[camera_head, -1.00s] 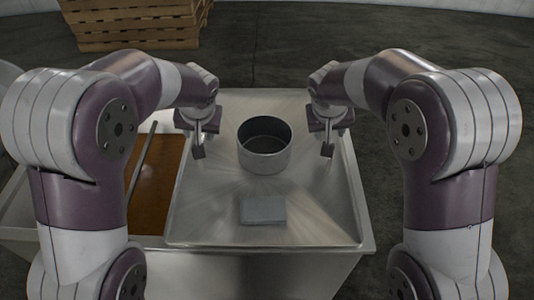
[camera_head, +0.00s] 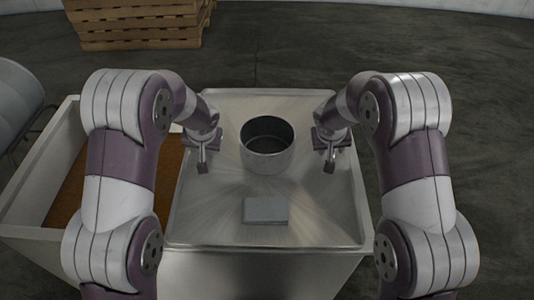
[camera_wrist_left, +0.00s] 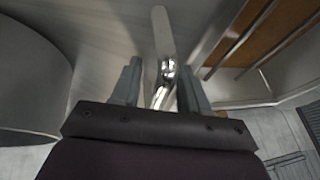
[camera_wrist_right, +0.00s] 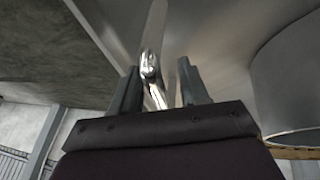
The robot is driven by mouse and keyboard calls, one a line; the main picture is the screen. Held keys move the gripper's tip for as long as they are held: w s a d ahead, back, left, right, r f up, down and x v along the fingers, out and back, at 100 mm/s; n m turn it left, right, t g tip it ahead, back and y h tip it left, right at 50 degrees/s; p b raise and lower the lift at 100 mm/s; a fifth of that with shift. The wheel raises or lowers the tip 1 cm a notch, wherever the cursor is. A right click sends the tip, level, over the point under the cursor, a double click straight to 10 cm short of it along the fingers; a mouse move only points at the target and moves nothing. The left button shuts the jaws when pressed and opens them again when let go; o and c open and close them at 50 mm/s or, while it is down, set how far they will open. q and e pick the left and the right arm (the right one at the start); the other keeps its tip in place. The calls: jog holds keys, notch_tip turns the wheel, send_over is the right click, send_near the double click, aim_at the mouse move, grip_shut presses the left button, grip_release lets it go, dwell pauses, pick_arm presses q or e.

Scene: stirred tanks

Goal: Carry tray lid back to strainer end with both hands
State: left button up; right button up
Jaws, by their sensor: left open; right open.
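The tray lid (camera_head: 215,220) is a broad, flat metal sheet with a raised rim, lying over the right part of the pale tank. A round dark-mouthed metal pot (camera_head: 267,158) and a flat grey block (camera_head: 266,210) are on it. My left gripper (camera_head: 203,168) is over the lid left of the pot, and my right gripper (camera_head: 329,165) is over it right of the pot. Both are open. In the left wrist view a shiny metal handle (camera_wrist_left: 163,45) shows between the fingers. The right wrist view shows a similar handle (camera_wrist_right: 151,50) between the fingers. Contact cannot be told.
The tank (camera_head: 40,185) has an open left part with brown contents (camera_head: 75,195). A grey rounded vessel (camera_head: 15,100) stands at the far left. A wooden pallet stack (camera_head: 140,25) is at the back left. The floor behind and to the right is clear.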

pick_arm(q)
grip_shut()
pick_arm(e)
grip_shut()
dwell(1.0)
